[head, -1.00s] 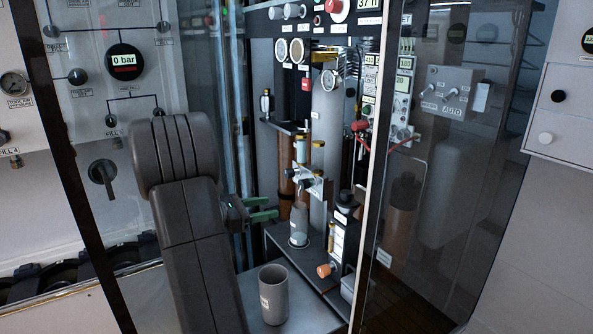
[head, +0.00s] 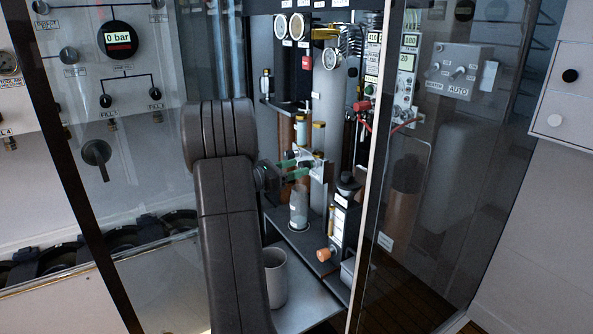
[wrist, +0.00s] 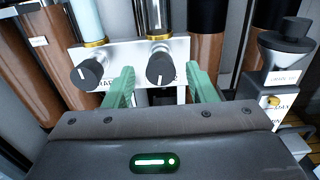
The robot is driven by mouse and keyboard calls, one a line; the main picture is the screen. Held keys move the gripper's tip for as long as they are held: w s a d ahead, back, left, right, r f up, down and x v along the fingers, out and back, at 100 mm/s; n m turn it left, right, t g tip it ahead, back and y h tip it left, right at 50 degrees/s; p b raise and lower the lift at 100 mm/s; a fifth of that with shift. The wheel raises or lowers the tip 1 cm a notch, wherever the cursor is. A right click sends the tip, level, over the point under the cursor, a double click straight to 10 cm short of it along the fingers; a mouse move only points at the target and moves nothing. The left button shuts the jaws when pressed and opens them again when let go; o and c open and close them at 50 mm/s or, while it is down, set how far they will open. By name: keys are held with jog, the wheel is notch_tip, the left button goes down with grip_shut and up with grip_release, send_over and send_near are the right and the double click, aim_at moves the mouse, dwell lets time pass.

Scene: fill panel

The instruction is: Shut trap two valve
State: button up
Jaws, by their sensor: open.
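A silver valve block (wrist: 130,52) with two black knobs fills the middle of the wrist view. The left knob (wrist: 86,74) has a white mark and stands outside my fingers. The right knob (wrist: 160,69), also with a white mark, lies between my open green fingers, apart from both. My gripper (wrist: 161,80) hides most of the block's lettering, so I cannot read which knob is trap two. In the head view my gripper (head: 298,169) is level with the block (head: 318,170), above a clear glass vessel (head: 299,212).
A grey cup (head: 276,280) stands on the shelf below, partly behind my arm. A black-topped device (wrist: 285,60) stands close on the right. Brown cylinders (wrist: 60,75) stand behind the block. A glass door (head: 430,200) bounds the cabinet's right side.

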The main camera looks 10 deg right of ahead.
jog(key=shift+w+d, duration=0.15)
jog(key=shift+d, duration=0.35)
jog(key=c, duration=1)
jog(key=shift+o, duration=0.2)
jog(key=shift+f+m+b, duration=0.1)
jog(key=shift+m+b, duration=0.2)
jog(key=shift+b, duration=0.1)
